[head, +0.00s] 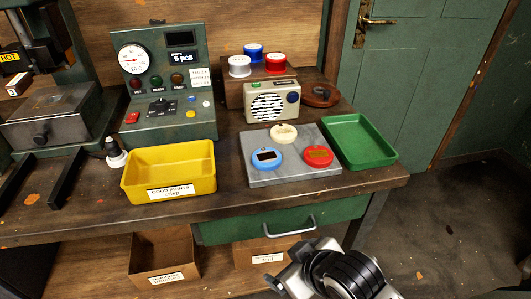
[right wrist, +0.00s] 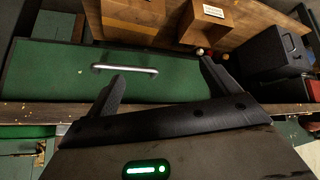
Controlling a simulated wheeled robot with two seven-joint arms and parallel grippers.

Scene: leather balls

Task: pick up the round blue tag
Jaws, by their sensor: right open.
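The round blue tag (head: 267,158) lies flat on a grey slab (head: 292,177) on the workbench, at the slab's left. My right gripper (head: 286,262) is in front of the bench edge, well below and nearer than the blue tag, touching nothing I can see. In the right wrist view its fingers (right wrist: 160,88) are spread and empty, facing the drawer front. The tag does not show there. My left gripper is not in view.
A yellow bin (head: 168,193) stands left of the slab and a green tray (head: 358,138) to the right. A radio (head: 270,103) and a wooden block with round tins stand behind. A drawer handle (head: 283,227) juts out under the bench edge. Cardboard boxes (head: 164,258) sit below.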

